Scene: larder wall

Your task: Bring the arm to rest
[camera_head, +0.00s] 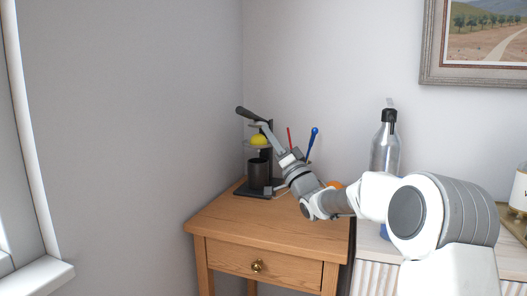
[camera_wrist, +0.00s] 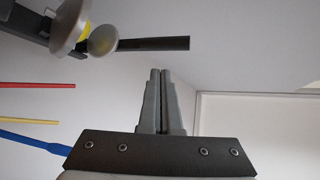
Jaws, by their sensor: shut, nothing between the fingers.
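My arm reaches from the lower right over the wooden side table in the head view. My gripper (camera_head: 265,128) is beside the upper part of a dark lever juicer (camera_head: 266,160). In the wrist view its two grey fingers (camera_wrist: 160,72) are together with nothing between them. The juicer's dark handle (camera_wrist: 155,43) lies beyond the fingertips there, and seems apart from them. A yellow fruit (camera_head: 258,140) sits in the juicer above a dark cup (camera_head: 258,172). A bit of yellow also shows between the juicer's rounded metal parts in the wrist view (camera_wrist: 83,32).
The wooden side table (camera_head: 222,222) stands in the corner. Thin red (camera_head: 290,138) and blue (camera_head: 313,140) utensils stand behind my wrist. A silver bottle (camera_head: 385,150) stands behind my arm on a pale cabinet (camera_head: 368,275). An orange thing (camera_head: 335,185) is mostly hidden. Open space lies left.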

